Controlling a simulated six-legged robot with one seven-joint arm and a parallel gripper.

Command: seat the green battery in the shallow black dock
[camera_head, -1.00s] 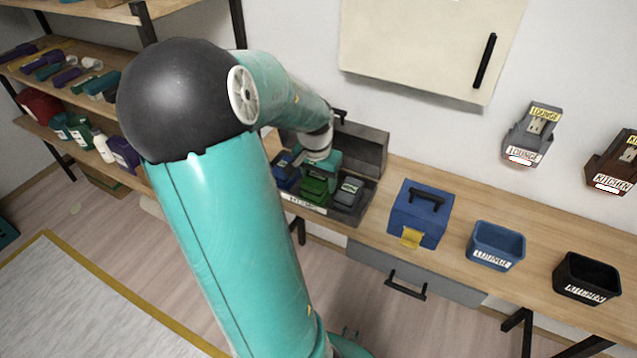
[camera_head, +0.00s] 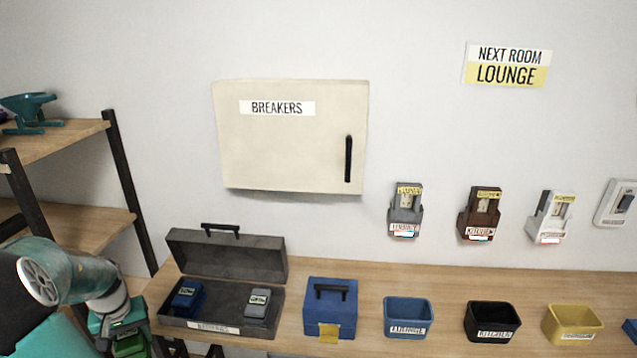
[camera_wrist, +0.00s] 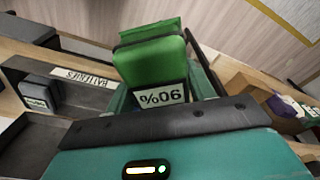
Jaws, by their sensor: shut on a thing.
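My gripper (camera_head: 122,326) is at the lower left of the head view, left of the open toolbox. It is shut on the green battery (camera_head: 130,345), which is partly cut off by the frame's bottom edge. In the wrist view the green battery (camera_wrist: 150,60) sits between the fingers, with a white label reading 90% upside down. I cannot make out a shallow black dock. The wall holders are a grey one (camera_head: 405,212), a dark brown one (camera_head: 480,215) and a white one (camera_head: 551,218).
The open grey toolbox (camera_head: 225,329) holds a blue battery (camera_head: 187,296) and a grey one (camera_head: 257,303). A blue box (camera_head: 330,310), a blue bin (camera_head: 408,314), a black bin (camera_head: 492,320) and a yellow bin (camera_head: 572,322) line the bench. Shelves (camera_head: 85,222) stand left.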

